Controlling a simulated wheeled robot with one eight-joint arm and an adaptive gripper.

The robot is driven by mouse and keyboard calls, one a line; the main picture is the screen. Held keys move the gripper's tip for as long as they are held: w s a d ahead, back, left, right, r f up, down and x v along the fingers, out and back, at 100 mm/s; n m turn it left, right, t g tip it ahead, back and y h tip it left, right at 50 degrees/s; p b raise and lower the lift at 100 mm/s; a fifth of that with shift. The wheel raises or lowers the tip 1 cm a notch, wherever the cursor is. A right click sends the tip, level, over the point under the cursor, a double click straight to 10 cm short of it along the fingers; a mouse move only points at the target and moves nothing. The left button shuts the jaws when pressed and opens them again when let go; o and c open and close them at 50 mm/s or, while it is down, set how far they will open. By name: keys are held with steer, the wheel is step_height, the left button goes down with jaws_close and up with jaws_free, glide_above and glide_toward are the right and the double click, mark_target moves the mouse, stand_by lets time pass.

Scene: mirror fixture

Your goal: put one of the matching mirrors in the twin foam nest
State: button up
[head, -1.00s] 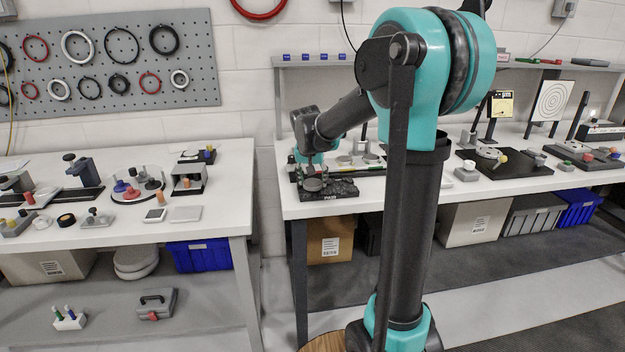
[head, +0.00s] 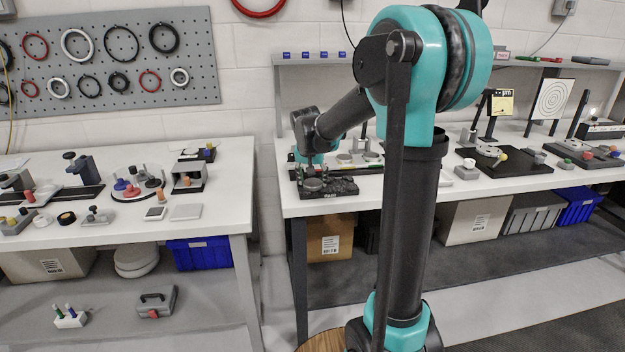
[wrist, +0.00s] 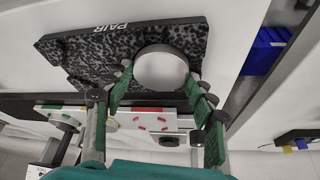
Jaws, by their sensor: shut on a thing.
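The dark speckled foam nest marked PAIR (head: 345,190) lies near the front left of the right bench. It also shows in the wrist view (wrist: 95,55). A round pale mirror (wrist: 161,70) sits between my gripper's fingertips (wrist: 160,88), at the end of the foam near the lettering. My gripper (head: 313,172) is shut on this mirror, which shows as a grey disc (head: 313,184) in the head view. I cannot tell whether it rests fully in its recess. The rest of the foam's recesses are hard to make out.
Small round pieces (head: 371,156) stand behind the foam, near a long dark strip with green and red marks. A black board with fixtures (head: 510,168) is to the right. The left bench (head: 225,190) stands across a gap.

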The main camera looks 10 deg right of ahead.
steer(key=o, duration=1.3)
steer(key=shift+f, duration=0.1)
steer(key=shift+r, duration=1.55)
steer(key=shift+o, duration=0.2)
steer(key=o, duration=0.4)
